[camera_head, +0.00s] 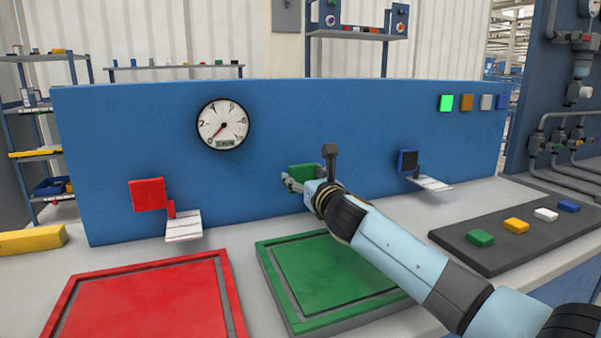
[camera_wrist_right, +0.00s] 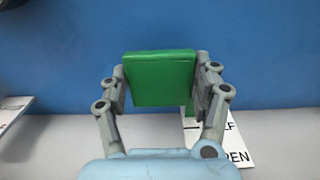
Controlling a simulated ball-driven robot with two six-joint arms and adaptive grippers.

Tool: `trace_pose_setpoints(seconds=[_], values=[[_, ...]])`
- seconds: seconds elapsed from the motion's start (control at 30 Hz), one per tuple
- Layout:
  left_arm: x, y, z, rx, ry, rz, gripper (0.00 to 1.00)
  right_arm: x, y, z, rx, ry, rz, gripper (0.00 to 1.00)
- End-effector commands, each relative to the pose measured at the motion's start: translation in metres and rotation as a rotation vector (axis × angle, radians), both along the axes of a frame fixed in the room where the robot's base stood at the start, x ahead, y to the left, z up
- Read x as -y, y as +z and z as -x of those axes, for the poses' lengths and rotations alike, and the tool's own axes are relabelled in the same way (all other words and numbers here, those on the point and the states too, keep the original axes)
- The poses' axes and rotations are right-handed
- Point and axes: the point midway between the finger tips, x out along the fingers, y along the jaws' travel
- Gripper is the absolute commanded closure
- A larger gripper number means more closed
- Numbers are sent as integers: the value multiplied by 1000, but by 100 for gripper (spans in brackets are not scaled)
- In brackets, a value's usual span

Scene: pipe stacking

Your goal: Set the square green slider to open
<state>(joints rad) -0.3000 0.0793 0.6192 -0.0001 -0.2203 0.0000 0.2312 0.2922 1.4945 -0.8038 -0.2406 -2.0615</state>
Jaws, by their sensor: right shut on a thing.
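The square green slider (camera_head: 303,172) is on the blue upright panel, in the middle of the head view and partly hidden by my right gripper (camera_head: 290,183). In the right wrist view the green slider (camera_wrist_right: 160,79) sits between the two fingers of the right gripper (camera_wrist_right: 160,84), which is shut on its left and right sides. A white label (camera_wrist_right: 238,148) below and to the right of it shows part of the word "OPEN". My left gripper is in neither view.
A red slider (camera_head: 148,194) and a dark blue slider (camera_head: 407,161) are on the panel on either side. A round gauge (camera_head: 223,125) is at upper left. Red (camera_head: 140,305) and green (camera_head: 330,275) plates lie in front. A dark button board (camera_head: 500,245) is at right.

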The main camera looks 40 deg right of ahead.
Motion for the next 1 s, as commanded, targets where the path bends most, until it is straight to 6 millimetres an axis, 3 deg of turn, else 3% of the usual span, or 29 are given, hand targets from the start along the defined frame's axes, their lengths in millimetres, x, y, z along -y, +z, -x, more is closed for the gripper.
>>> trace_pose_setpoints(seconds=[0.1, 0.23, 0.6, 0.63, 0.8, 1.0], values=[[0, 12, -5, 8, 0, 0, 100, -7, 0, 30, -6, 1, 1, 94], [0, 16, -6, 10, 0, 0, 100, -12, -1, 51, -6, 1, 0, 94], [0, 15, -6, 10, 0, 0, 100, -14, -3, 59, -6, 0, -2, 94], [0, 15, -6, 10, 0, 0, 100, -14, -3, 59, -7, 0, -3, 35], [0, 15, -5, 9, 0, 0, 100, -14, -2, 59, -5, 0, -2, 13], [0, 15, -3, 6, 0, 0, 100, -14, -1, 58, -4, 0, -1, 12]])
